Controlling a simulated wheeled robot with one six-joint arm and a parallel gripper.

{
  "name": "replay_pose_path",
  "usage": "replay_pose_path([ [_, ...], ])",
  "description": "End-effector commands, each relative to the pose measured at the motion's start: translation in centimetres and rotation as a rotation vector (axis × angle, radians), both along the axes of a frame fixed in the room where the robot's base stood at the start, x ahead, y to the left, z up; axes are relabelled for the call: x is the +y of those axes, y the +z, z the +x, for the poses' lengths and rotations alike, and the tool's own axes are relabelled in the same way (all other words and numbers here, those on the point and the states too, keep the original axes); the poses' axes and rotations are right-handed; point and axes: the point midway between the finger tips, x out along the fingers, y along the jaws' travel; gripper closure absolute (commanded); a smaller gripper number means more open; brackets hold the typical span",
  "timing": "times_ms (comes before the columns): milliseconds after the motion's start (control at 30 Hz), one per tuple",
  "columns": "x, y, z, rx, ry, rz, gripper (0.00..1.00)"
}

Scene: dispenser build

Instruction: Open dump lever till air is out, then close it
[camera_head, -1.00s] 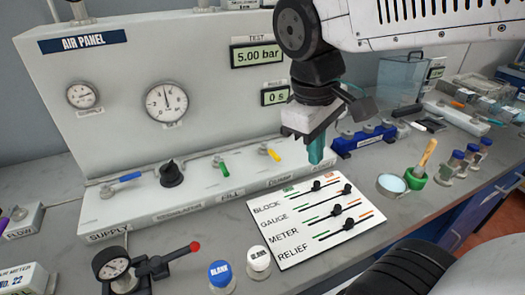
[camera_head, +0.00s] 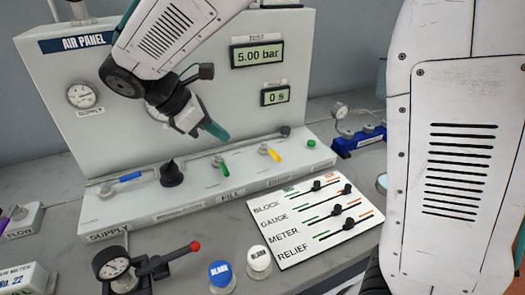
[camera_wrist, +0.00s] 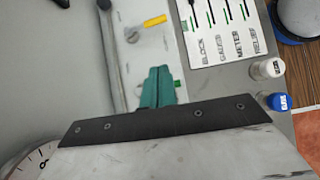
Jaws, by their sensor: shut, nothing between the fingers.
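The yellow lever (camera_head: 273,154) stands on the panel's front ledge, above a label that seems to read DUMP. It also shows in the wrist view (camera_wrist: 154,21), beyond my fingertips. The green lever (camera_head: 224,168) stands left of it, above the FILL label. The TEST display (camera_head: 258,54) reads 5.00 bar. My gripper (camera_head: 217,132) has its teal fingers together and empty, above and behind the green lever, apart from both levers. In the wrist view my gripper (camera_wrist: 158,86) hides most of the green lever.
The blue supply lever (camera_head: 130,177) and black regulator knob (camera_head: 171,174) are on the ledge to the left. The lower display (camera_head: 275,97) reads 0 s. A white slider board (camera_head: 290,251), a blue cap (camera_head: 221,276) and a white cap (camera_head: 258,261) sit in front.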

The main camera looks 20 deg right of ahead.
Motion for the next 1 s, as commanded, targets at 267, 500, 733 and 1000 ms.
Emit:
replay_pose_path([
  [267,-1.4,-1.6,-0.1,0.002,-0.004,-0.001,1.00],
  [500,-4.7,-5.5,-0.2,0.003,-0.005,-0.001,1.00],
  [733,-7.9,-8.1,-0.2,0.000,-0.006,0.001,1.00],
  [1000,-10.2,-8.5,-0.3,-0.001,-0.003,0.002,1.00],
])
